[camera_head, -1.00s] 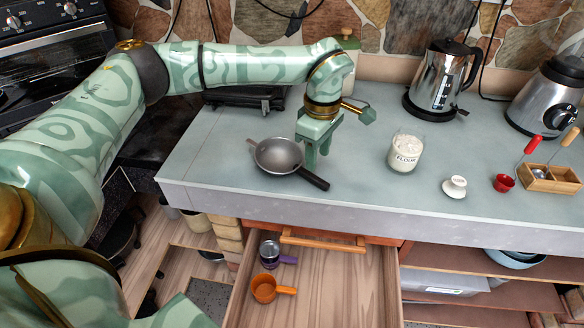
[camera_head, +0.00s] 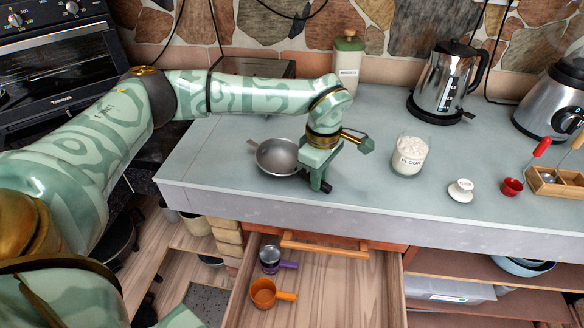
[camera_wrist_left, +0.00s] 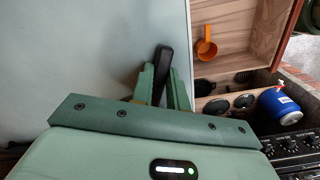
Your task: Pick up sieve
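The sieve (camera_head: 277,157) is a grey round bowl with a small lug and a black handle, resting on the counter left of centre. My left gripper (camera_head: 316,182) is down at the handle. In the left wrist view the black handle (camera_wrist_left: 166,58) lies between the two fingers (camera_wrist_left: 162,82), which sit close on both sides of it. The gripper appears shut on the handle. The bowl is out of the wrist view. My right gripper is not in view.
A flour jar (camera_head: 409,155), a white lidded pot (camera_head: 461,190), a red cup (camera_head: 512,187) and a kettle (camera_head: 446,82) stand to the right. A biscuits canister (camera_head: 348,62) is behind. Below, an open drawer (camera_head: 345,290) holds an orange pan (camera_head: 264,293) and a purple-handled one (camera_head: 270,258).

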